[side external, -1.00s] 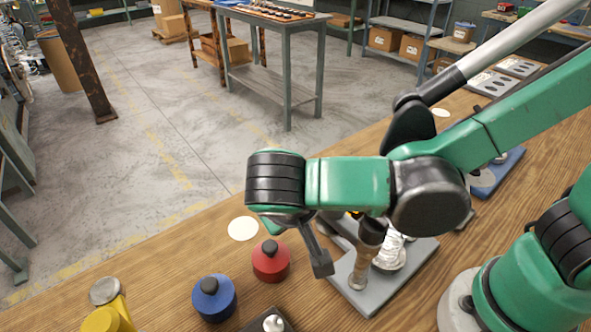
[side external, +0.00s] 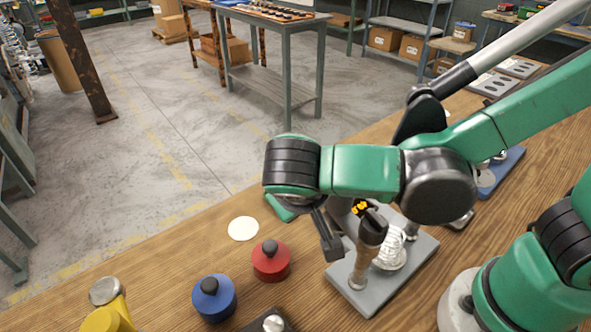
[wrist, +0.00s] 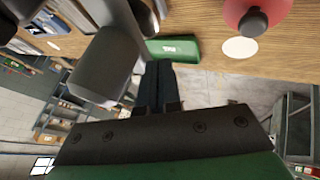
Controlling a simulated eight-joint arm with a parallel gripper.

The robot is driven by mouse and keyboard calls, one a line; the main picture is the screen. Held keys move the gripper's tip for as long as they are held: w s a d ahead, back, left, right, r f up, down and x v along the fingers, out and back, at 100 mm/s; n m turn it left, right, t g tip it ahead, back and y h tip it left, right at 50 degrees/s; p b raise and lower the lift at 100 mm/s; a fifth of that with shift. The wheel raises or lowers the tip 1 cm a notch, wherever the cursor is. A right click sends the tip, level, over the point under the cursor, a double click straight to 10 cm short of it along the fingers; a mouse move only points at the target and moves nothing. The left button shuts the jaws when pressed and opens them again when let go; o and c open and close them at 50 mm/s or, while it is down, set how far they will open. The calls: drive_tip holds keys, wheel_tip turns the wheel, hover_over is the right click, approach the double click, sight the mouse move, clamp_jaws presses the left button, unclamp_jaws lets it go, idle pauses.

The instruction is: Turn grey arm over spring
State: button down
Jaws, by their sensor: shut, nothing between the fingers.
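The spring coiler stands on a grey base plate (side external: 411,268) at the right front of the table in the side view. A pale coiled spring (side external: 391,251) sits on it beside a brownish upright handle (side external: 364,262) with a dark top. The grey arm is mostly hidden behind my wrist, so its angle cannot be told. My gripper (side external: 331,246) is shut and empty, left of the handle and above the table. In the wrist view its dark fingers (wrist: 160,75) lie together. A large grey block (wrist: 106,65) shows left of them; whether they touch cannot be told.
A red knobbed weight (side external: 271,261) and a blue one (side external: 213,298) stand left of the coiler. A white disc (side external: 243,229) lies flat on the table. A green box (wrist: 172,48) lies beyond my fingertips. The wooden table's far edge runs behind these.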

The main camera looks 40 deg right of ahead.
drive_tip(key=shift+d, duration=1.15)
drive_tip(key=shift+s+d, duration=0.1)
drive_tip(key=shift+d, duration=0.95)
drive_tip(key=s+d+m+g+h, duration=0.1)
drive_tip(key=s+d+m+g, duration=0.4)
drive_tip(key=m, duration=0.5)
drive_tip(key=shift+s+d+m+g, duration=0.15)
drive_tip(key=shift+d+m+g, duration=0.25)
drive_tip(key=shift+g, duration=0.4)
drive_tip(key=w+a+r, duration=0.4)
drive_tip(key=w+r, duration=0.4)
drive_tip(key=shift+w, duration=0.35)
